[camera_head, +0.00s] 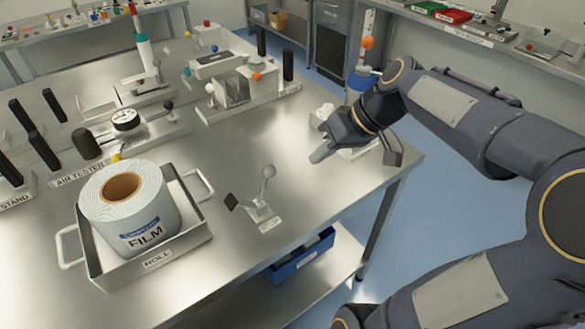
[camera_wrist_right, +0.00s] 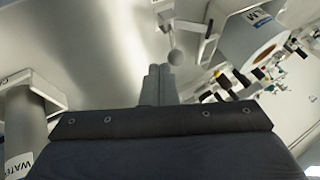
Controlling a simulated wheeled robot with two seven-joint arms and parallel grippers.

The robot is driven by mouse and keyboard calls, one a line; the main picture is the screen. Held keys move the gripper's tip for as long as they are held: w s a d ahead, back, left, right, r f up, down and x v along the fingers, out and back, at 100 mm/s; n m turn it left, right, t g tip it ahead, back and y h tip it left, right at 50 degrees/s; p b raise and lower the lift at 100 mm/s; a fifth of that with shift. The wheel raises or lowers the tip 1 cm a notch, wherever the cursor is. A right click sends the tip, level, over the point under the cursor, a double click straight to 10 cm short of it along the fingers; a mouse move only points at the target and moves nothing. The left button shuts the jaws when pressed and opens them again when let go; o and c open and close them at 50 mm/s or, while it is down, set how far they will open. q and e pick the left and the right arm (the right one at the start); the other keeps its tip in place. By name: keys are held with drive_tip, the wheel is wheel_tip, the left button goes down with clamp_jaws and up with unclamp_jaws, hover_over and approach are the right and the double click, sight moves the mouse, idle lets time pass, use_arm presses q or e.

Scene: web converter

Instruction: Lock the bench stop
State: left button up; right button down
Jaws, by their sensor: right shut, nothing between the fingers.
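The bench stop (camera_head: 258,208) is a small metal lever device on the steel bench, right of the film roll's tray. It has a grey ball knob (camera_head: 268,171) raised on its lever, a black pad at its left and a small label in front. My right gripper (camera_head: 318,154) is shut and empty, above the bench to the right of and behind the stop, apart from it. In the right wrist view its closed fingers (camera_wrist_right: 160,76) point toward the ball knob (camera_wrist_right: 175,58), with bare bench around. My left gripper is not in view.
A film roll (camera_head: 130,205) sits in a metal tray (camera_head: 155,259) with side handles at the left. A dial gauge (camera_head: 125,119) and other devices stand behind it. A white-based post device stands by my right gripper. A blue bin (camera_head: 300,255) is on the lower shelf.

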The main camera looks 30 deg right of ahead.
drive_tip(key=shift+n+t+y, duration=0.3)
drive_tip(key=d, duration=0.1)
drive_tip(key=w+d, duration=0.1)
drive_tip(key=d, duration=0.1)
drive_tip(key=w+d, duration=0.1)
drive_tip(key=d, duration=0.1)
drive_tip(key=shift+r, duration=0.15)
drive_tip(key=shift+a, duration=0.1)
drive_tip(key=p, duration=0.2)
approach(264, 186)
drive_tip(key=shift+w+d+f, duration=0.7)
drive_tip(key=shift+w+f, duration=0.75)
drive_tip(key=shift+w, duration=0.3)
